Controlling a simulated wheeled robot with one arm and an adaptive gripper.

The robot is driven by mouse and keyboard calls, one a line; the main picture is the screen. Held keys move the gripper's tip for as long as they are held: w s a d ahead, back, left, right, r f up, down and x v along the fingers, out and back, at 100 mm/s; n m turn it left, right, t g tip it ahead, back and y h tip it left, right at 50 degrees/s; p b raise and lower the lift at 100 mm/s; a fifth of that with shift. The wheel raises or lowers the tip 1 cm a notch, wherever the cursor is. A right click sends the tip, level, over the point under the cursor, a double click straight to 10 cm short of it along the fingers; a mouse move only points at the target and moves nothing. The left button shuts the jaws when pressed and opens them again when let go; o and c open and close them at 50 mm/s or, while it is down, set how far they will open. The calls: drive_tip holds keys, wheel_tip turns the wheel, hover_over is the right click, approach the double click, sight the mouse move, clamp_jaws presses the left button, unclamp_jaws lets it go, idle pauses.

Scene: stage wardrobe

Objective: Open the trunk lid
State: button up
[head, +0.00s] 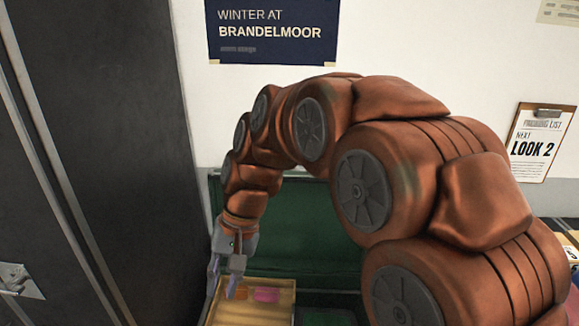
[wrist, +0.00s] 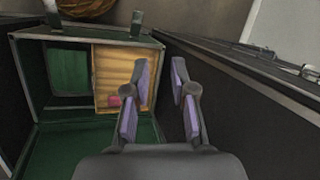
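The trunk stands open in the head view. Its green-lined lid (head: 305,220) is raised and leans back near the white wall, partly hidden behind my arm. A wooden tray (head: 278,283) sits in the trunk's left part, with a pink item (head: 266,295) and an orange item in it. The wrist view shows the trunk (wrist: 27,72) with its green lining, the tray (wrist: 103,65) and the pink item. My gripper (head: 229,282) is at the trunk's left end, near the tray. In the wrist view its purple-padded fingers (wrist: 160,75) are apart with nothing between them.
A tall dark cabinet (head: 100,120) with a metal latch (head: 18,281) stands close on the left of the trunk. It fills the right side of the wrist view. A poster (head: 270,30) and a clipboard (head: 540,140) hang on the wall. Some items lie at the far right.

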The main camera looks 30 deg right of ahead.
drive_tip(key=w+d+r+m+t+y+b, duration=0.15)
drive_tip(key=w+d, duration=0.25)
drive_tip(key=w, duration=0.5)
drive_tip(key=w+d+m+t+y, duration=0.25)
drive_tip(key=w+d, duration=0.25)
drive_tip(key=w, duration=0.5)
drive_tip(key=w+d+r+m+t+y+b, duration=0.1)
drive_tip(key=w+d+m+t, duration=0.2)
drive_tip(key=w, duration=0.6)
drive_tip(key=m+t+b, duration=0.2)
drive_tip(key=m+t, duration=0.4)
drive_tip(key=m, duration=0.1)
hover_over(309, 175)
drive_tip(key=shift+h, duration=0.4)
wheel_tip(309, 175, down, 7)
drive_tip(key=shift+f, duration=0.1)
drive_tip(key=p+x, duration=0.2)
drive_tip(key=x, duration=0.4)
drive_tip(key=shift+w+a, duration=0.25)
drive_tip(key=shift+w+a+f, duration=0.25)
drive_tip(key=shift+w, duration=0.1)
drive_tip(key=shift+c, duration=0.4)
clamp_jaws()
